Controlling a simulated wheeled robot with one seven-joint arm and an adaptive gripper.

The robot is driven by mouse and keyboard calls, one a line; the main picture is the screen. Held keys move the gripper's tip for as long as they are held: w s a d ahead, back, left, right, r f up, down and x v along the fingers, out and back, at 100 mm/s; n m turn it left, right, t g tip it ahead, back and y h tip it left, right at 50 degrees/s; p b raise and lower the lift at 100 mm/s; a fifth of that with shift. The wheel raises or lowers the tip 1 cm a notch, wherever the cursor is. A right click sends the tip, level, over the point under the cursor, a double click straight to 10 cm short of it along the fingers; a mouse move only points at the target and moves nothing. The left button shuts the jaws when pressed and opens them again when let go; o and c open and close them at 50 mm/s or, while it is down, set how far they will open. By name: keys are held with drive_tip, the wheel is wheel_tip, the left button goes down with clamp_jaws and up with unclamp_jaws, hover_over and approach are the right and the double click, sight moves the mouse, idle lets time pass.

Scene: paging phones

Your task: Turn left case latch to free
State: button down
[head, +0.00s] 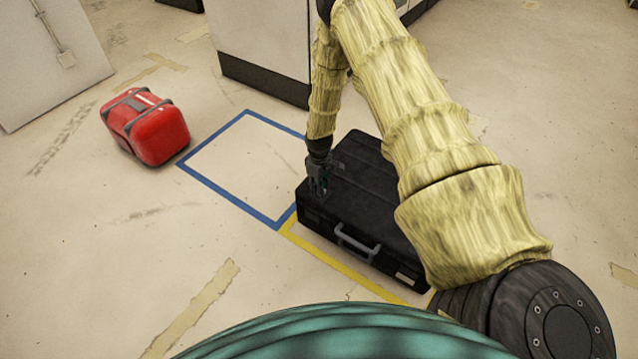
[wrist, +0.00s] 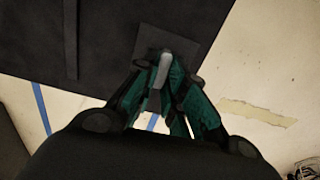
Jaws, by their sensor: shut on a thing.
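A black case (head: 355,200) lies flat on the floor in the head view, with a grey handle (head: 357,243) on its near side. My gripper (head: 319,190) is at the left end of the case's top, close to the near edge. In the wrist view the case (wrist: 105,40) fills the upper left. There my gripper's green fingers (wrist: 165,85) are closed around a pale grey latch tab (wrist: 163,70) on a dark square plate (wrist: 188,45). The fingers partly hide the tab, and its exact turn is hard to tell. The other latch is not clearly seen.
A red case (head: 148,127) lies on the floor at the left. A blue taped outline (head: 230,202) left of the black case is empty. Yellow tape (head: 345,268) runs along the case's near side. A pale cabinet (head: 262,45) stands behind.

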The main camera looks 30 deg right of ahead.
idle(0.4)
drive_tip(key=c, duration=1.5)
unclamp_jaws()
drive_tip(key=shift+r, duration=6)
drive_tip(key=shift+f, duration=0.1)
